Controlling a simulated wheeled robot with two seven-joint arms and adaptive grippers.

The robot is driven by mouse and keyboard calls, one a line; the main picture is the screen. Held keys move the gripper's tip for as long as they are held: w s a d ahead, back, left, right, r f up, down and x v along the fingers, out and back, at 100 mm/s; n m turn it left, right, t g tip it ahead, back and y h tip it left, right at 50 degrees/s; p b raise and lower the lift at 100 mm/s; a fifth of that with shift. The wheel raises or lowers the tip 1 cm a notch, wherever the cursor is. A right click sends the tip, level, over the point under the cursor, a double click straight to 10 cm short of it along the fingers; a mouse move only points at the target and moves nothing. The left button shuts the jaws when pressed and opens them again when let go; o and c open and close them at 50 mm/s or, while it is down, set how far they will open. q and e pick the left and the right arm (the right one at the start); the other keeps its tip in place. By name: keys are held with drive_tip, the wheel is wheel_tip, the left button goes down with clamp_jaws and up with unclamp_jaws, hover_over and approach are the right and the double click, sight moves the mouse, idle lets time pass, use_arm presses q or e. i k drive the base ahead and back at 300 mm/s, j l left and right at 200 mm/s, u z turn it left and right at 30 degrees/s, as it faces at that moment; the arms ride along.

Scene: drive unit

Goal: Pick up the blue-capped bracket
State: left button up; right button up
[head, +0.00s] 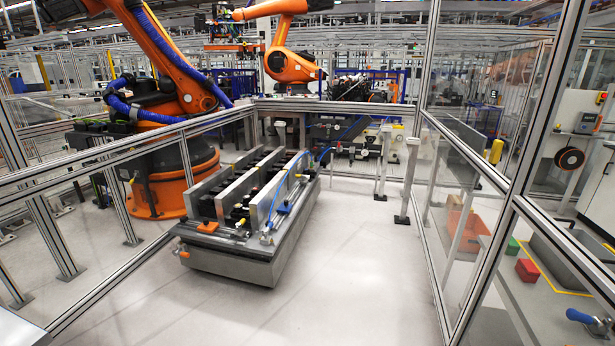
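A small part with a bright blue rounded end (582,316) and a greyish body lies at the bottom right edge, behind the frame post. It is partly cut off, and I cannot tell whether it is the blue-capped bracket. Another small blue piece (284,209) sits on the right side of the grey fixture cart (235,262) in the middle. It is too small to make out its shape. Neither of my grippers is in view.
Aluminium-framed fence panels (415,150) stand left and right of the cart. An orange robot arm (170,55) stands behind the left fence. Beyond the right panels are a red block (527,270) and an orange bin (468,230). The floor (350,270) right of the cart is clear.

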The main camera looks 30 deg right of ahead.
sight(313, 174)
drive_tip(key=i+l+z, duration=0.9)
drive_tip(key=i+z, duration=0.45)
drive_tip(key=i, duration=0.15)
drive_tip(key=i+z, duration=0.15)
drive_tip(key=i, duration=2.25)
drive_tip(key=i+l, duration=0.1)
drive_tip(key=i, duration=1.5)
drive_tip(key=j+u, duration=0.05)
drive_tip(key=j, duration=0.05)
